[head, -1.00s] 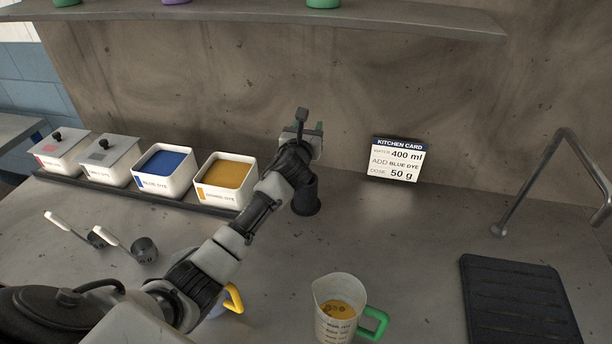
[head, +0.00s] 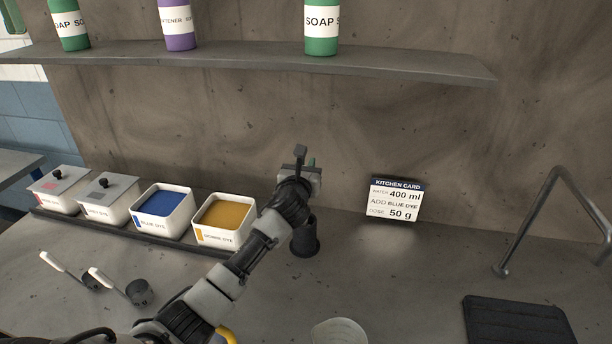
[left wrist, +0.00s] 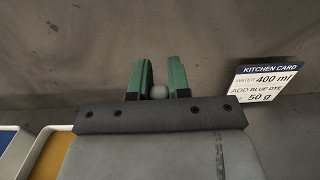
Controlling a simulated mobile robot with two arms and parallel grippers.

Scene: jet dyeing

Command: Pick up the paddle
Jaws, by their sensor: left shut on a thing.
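My left gripper (head: 303,174) is above a black cylindrical holder (head: 305,240) on the counter near the back wall. In the left wrist view its green fingers (left wrist: 158,88) are closed around a small grey rounded end (left wrist: 158,92), which looks like the top of the paddle's handle. The rest of the paddle is hidden behind the gripper and wrist, so I cannot tell whether its lower part is inside the holder. My right gripper is not in view.
Left of the arm stand dye boxes, with blue dye (head: 164,202) and orange dye (head: 225,215) open. Two scoops (head: 138,292) lie in front. A kitchen card (head: 396,200) stands right; a shelf (head: 250,59) runs above. A measuring jug (head: 340,332) is at the bottom edge.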

